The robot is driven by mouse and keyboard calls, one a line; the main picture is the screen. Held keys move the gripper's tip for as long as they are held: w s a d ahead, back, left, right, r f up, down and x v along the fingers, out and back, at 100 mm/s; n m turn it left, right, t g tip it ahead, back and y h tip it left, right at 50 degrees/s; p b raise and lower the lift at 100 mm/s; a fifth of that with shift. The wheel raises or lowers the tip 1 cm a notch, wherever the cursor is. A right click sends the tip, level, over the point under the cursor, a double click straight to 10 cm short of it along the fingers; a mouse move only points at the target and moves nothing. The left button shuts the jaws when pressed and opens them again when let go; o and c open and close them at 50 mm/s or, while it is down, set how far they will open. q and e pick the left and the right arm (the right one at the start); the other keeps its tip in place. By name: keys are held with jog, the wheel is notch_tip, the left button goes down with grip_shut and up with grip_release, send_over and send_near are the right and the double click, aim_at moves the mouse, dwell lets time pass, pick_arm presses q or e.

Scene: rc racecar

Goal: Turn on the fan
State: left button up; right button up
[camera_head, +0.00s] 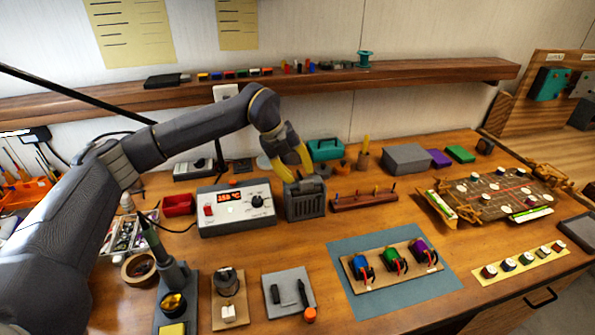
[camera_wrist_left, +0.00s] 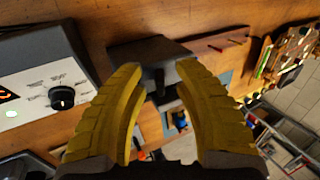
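A dark grey box with a slotted front, which looks like the fan (camera_head: 305,201), stands upright on the bench right of the white soldering station. My left gripper (camera_head: 294,170) is above it, with its yellow fingers pointing down at the box's top. In the left wrist view the fan (camera_wrist_left: 133,54) lies just beyond the fingertips, and a small dark upright part shows between them. The yellow fingers of the left gripper (camera_wrist_left: 158,75) are apart, with a gap between the tips. Whether a finger touches the fan, I cannot tell. My right gripper is in neither view.
The soldering station (camera_head: 236,208) with its lit display stands close to the fan's left. A wooden rack (camera_head: 363,199) is close to its right. A blue mat (camera_head: 345,245) with a motor board lies in front. Bare bench lies directly in front of the fan.

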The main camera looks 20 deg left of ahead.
pick_arm(q)
jog(key=shift+c, duration=0.5)
grip_shut()
jog(key=y, duration=0.1)
jog(key=g, duration=0.1)
jog(key=d+y, duration=0.1)
jog(key=shift+w+r+y, duration=0.25)
jog(key=shift+y, duration=0.05)
jog(key=shift+w+d+g+y, duration=0.15)
jog(key=shift+g+y, duration=0.45)
jog(key=shift+y, duration=0.1)
jog(key=y, duration=0.1)
jog(key=g+y, duration=0.1)
jog(key=shift+w+d+f+g+y, duration=0.1)
jog(key=shift+w+d+g+y, duration=0.1)
jog(key=shift+d+g+y, duration=0.15)
jog(key=shift+w+d+f+g+y, duration=0.15)
jog(key=shift+g+y, duration=0.3)
jog(key=shift+y, duration=0.3)
